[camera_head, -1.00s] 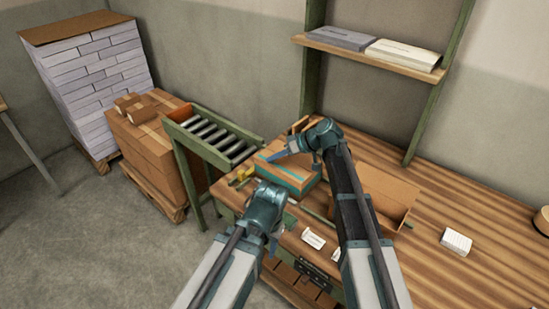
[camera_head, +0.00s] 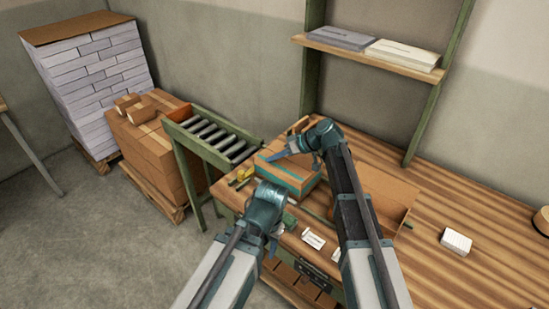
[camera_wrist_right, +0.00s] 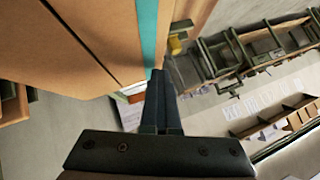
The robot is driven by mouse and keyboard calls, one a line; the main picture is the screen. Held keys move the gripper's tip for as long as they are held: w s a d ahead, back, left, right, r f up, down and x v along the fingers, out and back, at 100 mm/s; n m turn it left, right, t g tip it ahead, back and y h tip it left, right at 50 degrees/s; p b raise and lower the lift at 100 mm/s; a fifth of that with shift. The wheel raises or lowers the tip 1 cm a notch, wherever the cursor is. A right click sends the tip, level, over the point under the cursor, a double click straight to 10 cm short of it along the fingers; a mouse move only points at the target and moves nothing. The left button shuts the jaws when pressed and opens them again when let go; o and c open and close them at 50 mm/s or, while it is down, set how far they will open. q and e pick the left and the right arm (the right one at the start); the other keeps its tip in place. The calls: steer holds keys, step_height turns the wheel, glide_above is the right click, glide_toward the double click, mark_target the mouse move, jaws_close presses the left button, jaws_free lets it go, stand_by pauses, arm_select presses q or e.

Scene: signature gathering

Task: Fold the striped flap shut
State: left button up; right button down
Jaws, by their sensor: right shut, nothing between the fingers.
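A cardboard box (camera_head: 290,181) with a teal stripe stands at the back left of the wooden table. The stripe runs along its upper edge and over its top. My right gripper (camera_head: 277,155) is shut and empty at the top of the box, its arm reaching in from the front. In the right wrist view, the shut fingers (camera_wrist_right: 161,78) point along the teal-striped cardboard (camera_wrist_right: 148,32), close to it; contact cannot be told. Part of the box top is hidden by my right wrist. My left gripper (camera_head: 279,228) is in front of the box, with its jaws unclear.
An open cardboard box (camera_head: 390,190) stands right of my right arm. A roller conveyor (camera_head: 212,135) adjoins the table at the left. White label stacks lie at the front (camera_head: 313,239) and right (camera_head: 456,241). The right side of the table is mostly clear.

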steer(key=c, duration=1.6)
jaws_free()
steer(key=c, duration=1)
jaws_free()
steer(key=shift+c, duration=0.2)
steer(key=shift+d, duration=0.1)
steer(key=shift+w+d, duration=0.4)
steer(key=shift+d, duration=2.2)
steer(key=shift+w+d, duration=0.45)
steer(key=shift+d, duration=2.15)
steer(key=shift+w+d, duration=0.4)
steer(key=shift+d, duration=2.2)
